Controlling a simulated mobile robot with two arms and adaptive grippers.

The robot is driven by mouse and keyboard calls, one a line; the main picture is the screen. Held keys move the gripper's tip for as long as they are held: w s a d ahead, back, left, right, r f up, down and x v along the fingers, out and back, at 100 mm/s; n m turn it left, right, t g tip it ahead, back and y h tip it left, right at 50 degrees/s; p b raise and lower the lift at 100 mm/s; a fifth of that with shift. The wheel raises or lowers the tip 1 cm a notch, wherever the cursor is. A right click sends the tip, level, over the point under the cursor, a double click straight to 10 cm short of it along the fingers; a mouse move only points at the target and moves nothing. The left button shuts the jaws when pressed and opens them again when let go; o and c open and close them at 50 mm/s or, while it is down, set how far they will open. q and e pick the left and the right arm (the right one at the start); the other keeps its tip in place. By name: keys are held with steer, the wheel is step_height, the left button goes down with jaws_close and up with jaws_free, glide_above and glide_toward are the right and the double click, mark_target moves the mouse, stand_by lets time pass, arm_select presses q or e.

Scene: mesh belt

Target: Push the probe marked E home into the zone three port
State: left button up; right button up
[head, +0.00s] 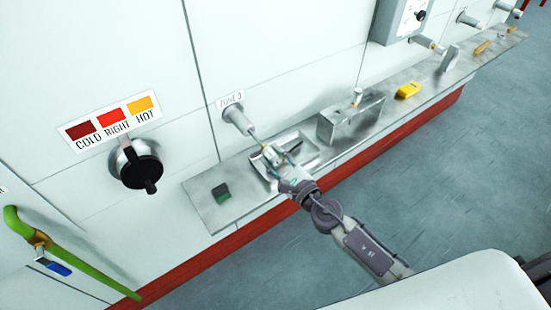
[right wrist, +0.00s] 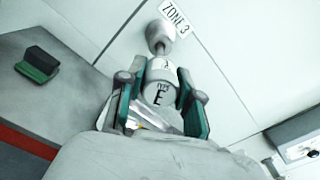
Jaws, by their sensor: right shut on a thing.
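The probe marked E (right wrist: 158,95) is a pale cylinder with a black E facing the camera in the right wrist view. My right gripper (right wrist: 160,88) has its green-sided fingers shut on it, one on each side. In the head view my right gripper (head: 270,152) is just below and right of the zone three port (head: 237,119), a grey tube sticking out of the wall under the ZONE 3 label. A thin rod runs between gripper and port, its tip at or near the port mouth. The port also shows in the right wrist view (right wrist: 160,32). How deep the rod sits cannot be told. My left gripper is out of view.
A metal shelf (head: 205,213) runs along the wall, bearing a tray (head: 258,178), a green-and-black block (head: 221,192), a metal holder (head: 337,124) and a yellow item (head: 408,90). A black knob (head: 140,170) and green handle (head: 50,250) are left.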

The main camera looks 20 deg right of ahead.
mark_target(260, 142)
steer(key=shift+x, duration=3.35)
steer(key=o, duration=1.1)
steer(key=shift+o, duration=0.2)
steer(key=shift+s+f, duration=0.1)
steer(key=v, duration=1.1)
steer(key=shift+s+d, duration=0.15)
steer(key=shift+s, duration=0.25)
